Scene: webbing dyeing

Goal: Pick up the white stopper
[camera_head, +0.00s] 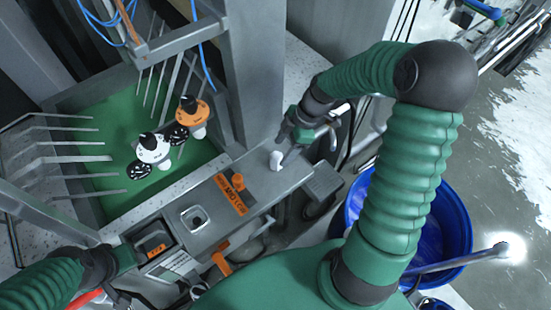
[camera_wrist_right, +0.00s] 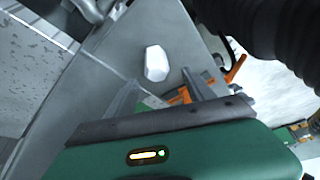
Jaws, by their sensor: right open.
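The white stopper (camera_head: 277,161) is a small, pale, rounded piece on the grey metal top, right of the orange knob. In the right wrist view the stopper (camera_wrist_right: 156,63) lies just beyond the fingertips, in line with the gap between them. My right gripper (camera_head: 287,150) is at the stopper in the head view and partly covers it. In the wrist view the right gripper (camera_wrist_right: 160,84) is open, with one finger on each side and nothing held. My left arm comes in at the lower left; its gripper (camera_head: 140,253) is too unclear to read.
An orange knob and label (camera_head: 238,184) and a square opening (camera_head: 194,218) are on the metal top (camera_head: 268,187). A green basin (camera_head: 112,203) with metal prongs and two black-topped fittings lies left. A grey post (camera_head: 257,75) stands behind. A blue tub (camera_head: 455,225) is right.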

